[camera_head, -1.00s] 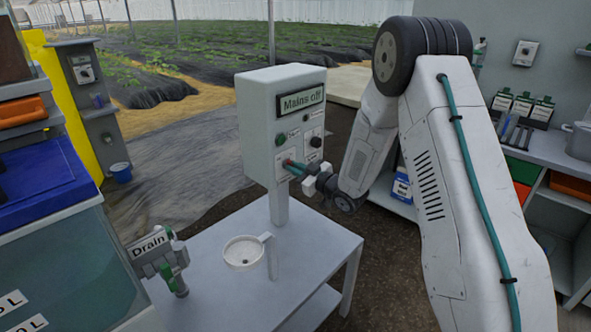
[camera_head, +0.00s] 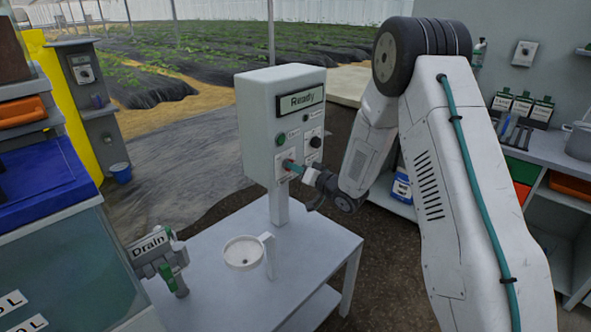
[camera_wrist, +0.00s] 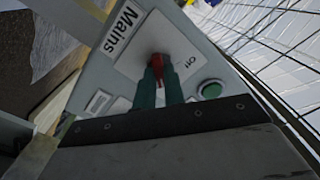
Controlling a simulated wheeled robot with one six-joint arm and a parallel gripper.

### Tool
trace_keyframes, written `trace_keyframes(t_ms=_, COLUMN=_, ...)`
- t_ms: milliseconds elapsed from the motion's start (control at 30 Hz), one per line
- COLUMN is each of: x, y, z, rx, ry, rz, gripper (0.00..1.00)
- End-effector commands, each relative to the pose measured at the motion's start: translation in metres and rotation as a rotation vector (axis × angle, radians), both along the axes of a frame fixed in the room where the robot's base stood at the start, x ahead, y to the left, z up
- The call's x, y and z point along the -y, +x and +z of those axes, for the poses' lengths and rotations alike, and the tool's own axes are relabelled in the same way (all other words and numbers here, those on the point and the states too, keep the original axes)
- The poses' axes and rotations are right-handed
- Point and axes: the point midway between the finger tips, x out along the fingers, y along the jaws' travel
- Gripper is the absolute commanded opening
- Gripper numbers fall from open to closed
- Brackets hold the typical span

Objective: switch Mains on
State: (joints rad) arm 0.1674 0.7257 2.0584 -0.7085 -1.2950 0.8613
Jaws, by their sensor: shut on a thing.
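The control box (camera_head: 258,130) stands on a post above the grey table, and its display (camera_head: 301,100) reads "Ready". In the wrist view the red Mains switch handle (camera_wrist: 159,66) sits on a pale plate (camera_wrist: 166,48) labelled "Mains", with another mark reading "On" or "Off", too small to be sure. My gripper (camera_wrist: 160,82) has its two teal fingers closed on the red handle. In the head view my gripper (camera_head: 292,166) reaches the lower left of the panel face and hides most of the switch.
A green button (camera_head: 280,139) and a black knob (camera_head: 315,142) are on the same panel, close to my gripper. A Drain valve (camera_head: 168,262) is at the lower left.

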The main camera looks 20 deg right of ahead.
Motion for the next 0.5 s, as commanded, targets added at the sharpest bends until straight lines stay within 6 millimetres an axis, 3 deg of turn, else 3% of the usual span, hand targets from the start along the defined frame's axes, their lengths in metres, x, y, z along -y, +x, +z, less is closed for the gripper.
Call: trace_keyframes(t_ms=500, x=-0.0006, y=-0.0008, z=-0.0014, rx=-0.084, ry=0.144, rz=0.001, gripper=0.00)
